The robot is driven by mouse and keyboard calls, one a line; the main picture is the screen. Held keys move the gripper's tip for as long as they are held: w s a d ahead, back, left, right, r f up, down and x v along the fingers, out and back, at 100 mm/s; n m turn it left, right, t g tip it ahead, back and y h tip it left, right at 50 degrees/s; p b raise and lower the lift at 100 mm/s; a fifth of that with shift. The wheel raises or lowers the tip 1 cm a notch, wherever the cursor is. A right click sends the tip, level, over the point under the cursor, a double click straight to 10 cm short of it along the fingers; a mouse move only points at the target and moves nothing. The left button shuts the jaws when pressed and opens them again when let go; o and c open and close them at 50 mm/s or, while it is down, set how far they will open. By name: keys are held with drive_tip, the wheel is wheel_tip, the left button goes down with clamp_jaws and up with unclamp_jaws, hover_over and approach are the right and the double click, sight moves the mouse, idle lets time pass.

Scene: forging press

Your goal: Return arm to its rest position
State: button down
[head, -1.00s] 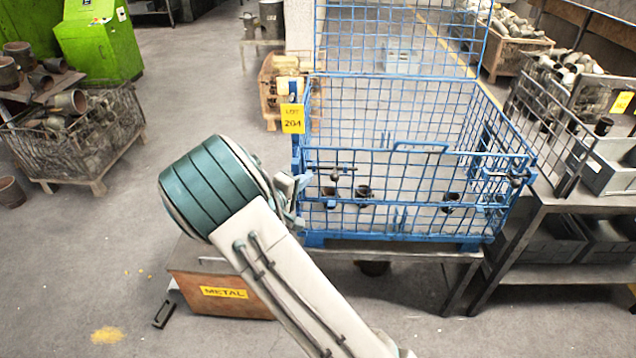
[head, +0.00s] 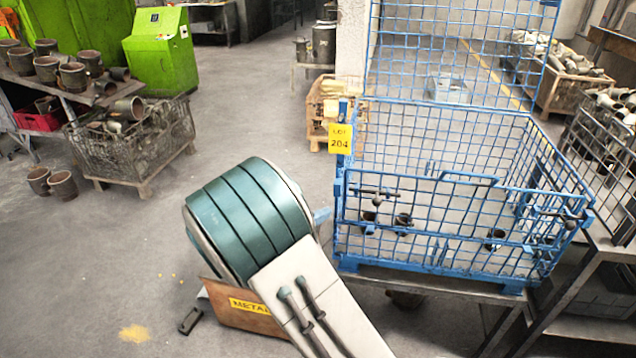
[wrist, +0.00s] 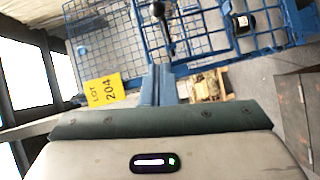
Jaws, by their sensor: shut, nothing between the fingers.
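My arm, with a green ribbed joint and a pale link, rises from the bottom of the head view. My gripper (wrist: 158,72) shows in the wrist view as two blue-grey fingers side by side, shut and empty. In the head view only a small light-blue bit of it (head: 321,215) shows past the green joint, left of the blue wire cage (head: 440,264). In the wrist view the cage (wrist: 205,50) and its yellow LOT 204 tag (wrist: 105,90) lie beyond the fingers. I cannot tell how far apart they are.
The cage stands on a metal table (head: 440,290) with several dark cups inside. A METAL box (head: 245,308) is on the floor partly behind my arm. A wire bin (head: 130,140) and a green machine (head: 160,55) stand at left.

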drive_tip(key=s+d+r+m+g+y, duration=0.25)
drive_tip(key=s+d+m+g, duration=0.25)
drive_tip(key=s+d+g, duration=0.65)
drive_tip(key=s+r+m+t+y, duration=0.1)
drive_tip(key=s+y, duration=0.3)
drive_tip(key=s, duration=0.4)
drive_tip(key=s+r+m+t+y, duration=0.1)
drive_tip(key=s+r+t+y, duration=0.1)
drive_tip(key=s+y, duration=0.3)
drive_tip(key=s+r, duration=0.1)
drive_tip(key=s, duration=0.2)
drive_tip(key=shift+d+r, duration=0.25)
drive_tip(key=shift+d+y, duration=0.1)
drive_tip(key=shift+y, duration=0.15)
